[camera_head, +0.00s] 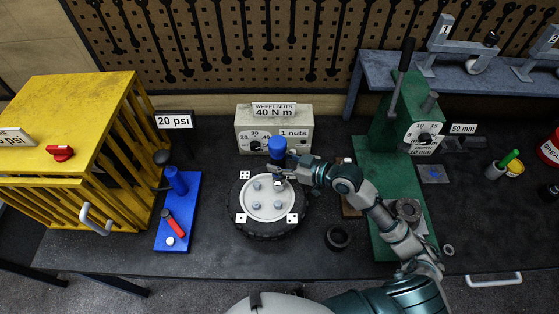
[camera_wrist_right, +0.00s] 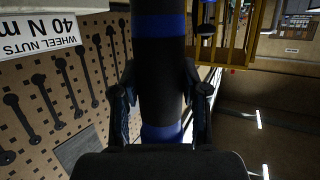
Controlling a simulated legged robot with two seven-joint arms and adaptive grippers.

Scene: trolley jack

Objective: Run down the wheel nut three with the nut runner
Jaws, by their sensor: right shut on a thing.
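The wheel (camera_head: 268,222) lies flat on the dark bench, a black tyre with a pale hub carrying several nuts (camera_head: 256,205). White pip tiles (camera_head: 292,218) sit around its rim. The nut runner (camera_head: 277,147) is a dark cylinder with a blue top, standing roughly upright over the upper right part of the hub. My right gripper (camera_head: 291,173) is shut around it from the right. The right wrist view shows the black and blue nut runner body (camera_wrist_right: 162,70) between the fingers (camera_wrist_right: 160,95). Whether its lower end touches a nut is hard to tell. My left gripper is out of view.
A grey box (camera_head: 263,128) labelled "WHEEL NUTS 40 N m" and "1 nuts" stands just behind the wheel. A yellow cage (camera_head: 85,95) and a blue tray (camera_head: 190,215) are at left. A green press (camera_head: 390,170) and a black ring (camera_head: 337,238) are at right.

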